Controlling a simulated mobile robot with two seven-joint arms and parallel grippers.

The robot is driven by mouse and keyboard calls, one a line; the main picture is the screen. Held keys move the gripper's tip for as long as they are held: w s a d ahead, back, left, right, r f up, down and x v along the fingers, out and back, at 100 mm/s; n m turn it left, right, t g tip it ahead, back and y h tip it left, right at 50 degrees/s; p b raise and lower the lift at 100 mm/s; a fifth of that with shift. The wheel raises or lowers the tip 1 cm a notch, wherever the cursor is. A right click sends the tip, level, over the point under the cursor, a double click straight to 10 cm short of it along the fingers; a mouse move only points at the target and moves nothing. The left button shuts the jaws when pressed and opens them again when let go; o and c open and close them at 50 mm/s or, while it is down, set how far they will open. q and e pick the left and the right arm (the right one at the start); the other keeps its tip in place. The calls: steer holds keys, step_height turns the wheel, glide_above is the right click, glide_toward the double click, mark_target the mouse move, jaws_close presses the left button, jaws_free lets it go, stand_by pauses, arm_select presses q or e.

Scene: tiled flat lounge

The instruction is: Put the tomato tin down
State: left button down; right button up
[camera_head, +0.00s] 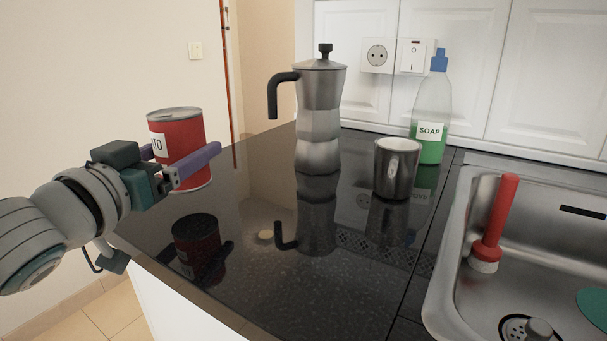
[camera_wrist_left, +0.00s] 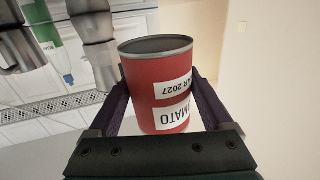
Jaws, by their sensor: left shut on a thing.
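The red tomato tin (camera_head: 186,137) with a white label is at the left of the head view, upright above the left part of the dark glossy counter (camera_head: 262,211). Its reflection shows below it, apart from the tin, so it appears raised off the surface. My left gripper (camera_head: 192,170) is shut on the tin, with a purple finger along each side. In the left wrist view the tin (camera_wrist_left: 156,86) stands between the two fingers (camera_wrist_left: 160,108), its grey rim toward the top. My right gripper is not in view.
A moka pot (camera_head: 320,114) stands right of the tin, with a metal cup (camera_head: 396,170) and a green soap bottle (camera_head: 432,118) further right. A steel sink (camera_head: 453,250) with a red-handled brush (camera_head: 495,222) is at the right. The front middle of the counter is clear.

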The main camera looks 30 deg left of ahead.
arm_select(q)
step_height(320, 180, down, 4)
steer(key=shift+r+b, duration=0.2)
steer(key=shift+b, duration=0.55)
steer(key=shift+r, duration=0.1)
jaws_free()
steer(key=shift+s, duration=0.1)
steer(key=s+d+p, duration=0.1)
steer(key=s+d, duration=0.1)
steer(key=s, duration=0.9)
steer(key=shift+s+d, duration=0.15)
steer(key=shift+s, duration=0.15)
